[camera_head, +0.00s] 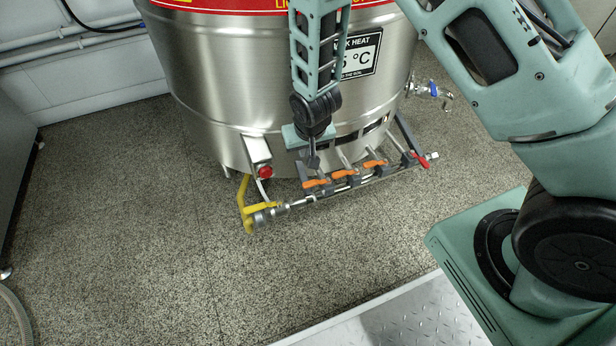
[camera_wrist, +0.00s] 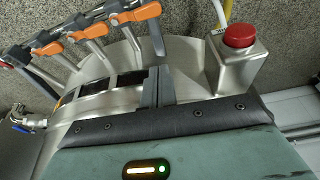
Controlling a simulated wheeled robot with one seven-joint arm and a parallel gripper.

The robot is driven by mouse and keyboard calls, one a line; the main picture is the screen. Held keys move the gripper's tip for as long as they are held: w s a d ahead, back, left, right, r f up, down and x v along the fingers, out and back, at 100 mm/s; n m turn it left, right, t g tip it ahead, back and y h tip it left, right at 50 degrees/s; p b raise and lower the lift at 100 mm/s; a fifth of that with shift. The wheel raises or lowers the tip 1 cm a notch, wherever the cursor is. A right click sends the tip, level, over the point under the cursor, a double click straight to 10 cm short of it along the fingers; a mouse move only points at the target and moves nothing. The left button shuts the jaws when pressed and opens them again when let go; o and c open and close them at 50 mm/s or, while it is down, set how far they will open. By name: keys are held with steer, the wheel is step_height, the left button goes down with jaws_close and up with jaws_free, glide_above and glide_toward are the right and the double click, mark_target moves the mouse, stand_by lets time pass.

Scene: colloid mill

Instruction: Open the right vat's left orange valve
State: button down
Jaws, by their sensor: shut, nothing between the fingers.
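The vat (camera_head: 200,80) is a large steel drum with a red band. Along its base runs a pipe rail with three orange valve handles. The left orange valve (camera_head: 315,183) sits nearest the yellow pipe end. It also shows in the wrist view (camera_wrist: 138,14), at the top. My gripper (camera_head: 313,162) is shut and empty, pointing down just above and behind the left orange valve, close to the vat wall. In the wrist view my gripper's fingers (camera_wrist: 157,82) are together, apart from the orange handle.
The middle orange valve (camera_head: 344,173), right orange valve (camera_head: 374,163) and red handle (camera_head: 420,161) follow to the right. A red button (camera_head: 265,172) on a steel box and a yellow handle (camera_head: 247,205) are at the left. The floor (camera_head: 130,230) in front is clear.

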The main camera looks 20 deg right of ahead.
mark_target(309, 184)
steer(key=shift+f, duration=0.1)
steer(key=b+x, duration=0.5)
steer(key=x, duration=0.4)
steer(key=shift+f+b, duration=0.35)
steer(key=shift+f, duration=0.05)
steer(key=shift+a+f+b, duration=0.1)
steer(key=shift+f+b, duration=0.25)
steer(key=shift+s+r+b, duration=0.2)
steer(key=shift+s+b, duration=0.15)
steer(key=shift+s, duration=0.55)
steer(key=shift+s+r+b, duration=0.15)
steer(key=shift+s+b, duration=0.2)
steer(key=shift+s, duration=0.55)
